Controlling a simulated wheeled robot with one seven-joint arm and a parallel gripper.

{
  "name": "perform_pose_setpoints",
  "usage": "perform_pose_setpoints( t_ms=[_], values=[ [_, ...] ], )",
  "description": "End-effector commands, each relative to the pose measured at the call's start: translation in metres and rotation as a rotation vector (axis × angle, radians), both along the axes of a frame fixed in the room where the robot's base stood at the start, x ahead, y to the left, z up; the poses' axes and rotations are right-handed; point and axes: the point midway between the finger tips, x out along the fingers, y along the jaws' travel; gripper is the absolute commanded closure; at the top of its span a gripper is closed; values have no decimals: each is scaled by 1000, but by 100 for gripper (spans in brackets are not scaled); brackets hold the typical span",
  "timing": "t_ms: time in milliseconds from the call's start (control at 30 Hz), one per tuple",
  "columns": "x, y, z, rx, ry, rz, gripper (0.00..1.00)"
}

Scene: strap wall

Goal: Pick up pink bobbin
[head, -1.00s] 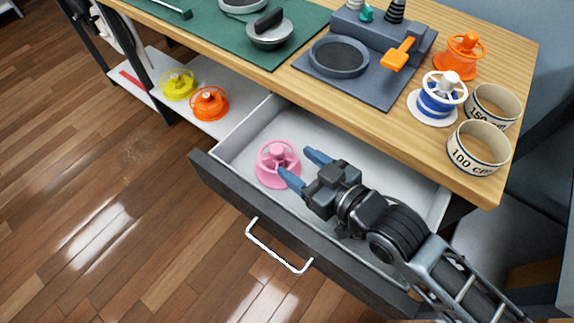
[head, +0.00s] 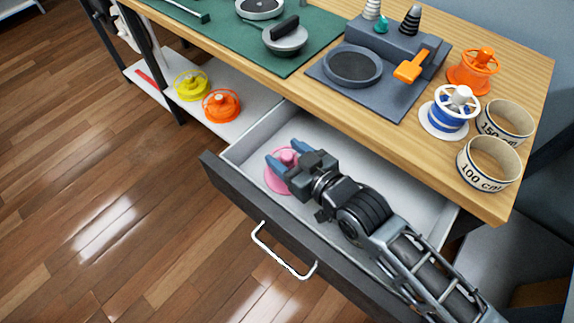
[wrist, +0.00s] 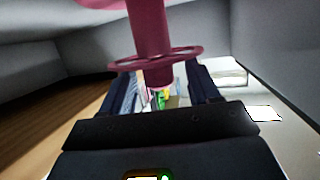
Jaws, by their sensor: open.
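The pink bobbin (head: 276,184) stands in the open drawer, near its left end. My gripper (head: 284,153) is open, and its blue fingers reach over the bobbin's upper part, one on each side in the head view. My gripper hides part of the bobbin. In the wrist view, the pink bobbin (wrist: 148,30) shows its post and a thin ring above and between the dark fingers of my gripper (wrist: 160,88). I cannot tell whether the fingers touch it.
The grey drawer (head: 345,165) has bare floor to the right under my arm. The wooden table edge (head: 400,150) overhangs its back. A blue-white bobbin (head: 449,110), an orange bobbin (head: 474,72) and two tape rolls (head: 487,165) stand on the table. Yellow and orange bobbins (head: 221,105) sit on the lower shelf.

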Motion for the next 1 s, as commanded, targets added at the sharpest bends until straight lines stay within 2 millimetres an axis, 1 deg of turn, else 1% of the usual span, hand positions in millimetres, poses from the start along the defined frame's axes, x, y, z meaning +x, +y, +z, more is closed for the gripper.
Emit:
perform_pose_setpoints(
  t_ms=[333, 367, 900, 1000],
  values=[
    [3, 2, -1, 0, 0, 0, 39],
    [3, 2, -1, 0, 0, 0, 41],
    [3, 2, -1, 0, 0, -1, 93],
    [3, 2, -1, 0, 0, -1, 100]
  ],
)
